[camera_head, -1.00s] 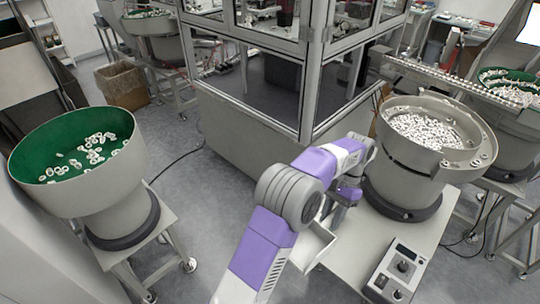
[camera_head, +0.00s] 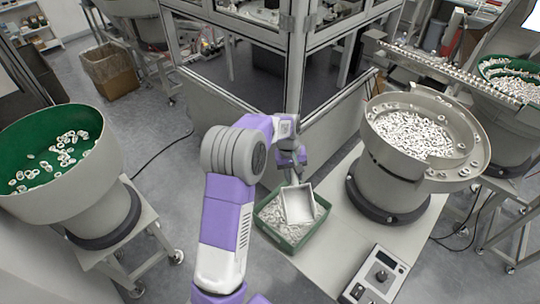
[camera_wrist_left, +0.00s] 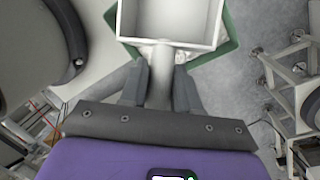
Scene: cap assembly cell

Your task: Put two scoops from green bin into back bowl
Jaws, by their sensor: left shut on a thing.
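The green bin (camera_head: 272,235) holds many small white parts and sits at the near left edge of the table. My left gripper (camera_head: 292,172) is shut on the handle of a light grey scoop (camera_head: 299,204), over the bin. The scoop's open tray looks empty. In the left wrist view the fingers (camera_wrist_left: 160,88) clamp the scoop handle, and the scoop tray (camera_wrist_left: 165,22) overlaps the green bin (camera_wrist_left: 229,25). A large grey bowl (camera_head: 375,158) with white parts stands right of the gripper. A farther green-lined bowl (camera_head: 508,68) stands at the back right. My right gripper is out of view.
A control box (camera_head: 378,276) lies on the table (camera_head: 330,262) near the front. A green-lined bowl (camera_head: 30,150) with white rings stands at left. A framed glass-sided machine (camera_head: 240,75) stands behind the arm. A cardboard box (camera_head: 112,72) is on the floor.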

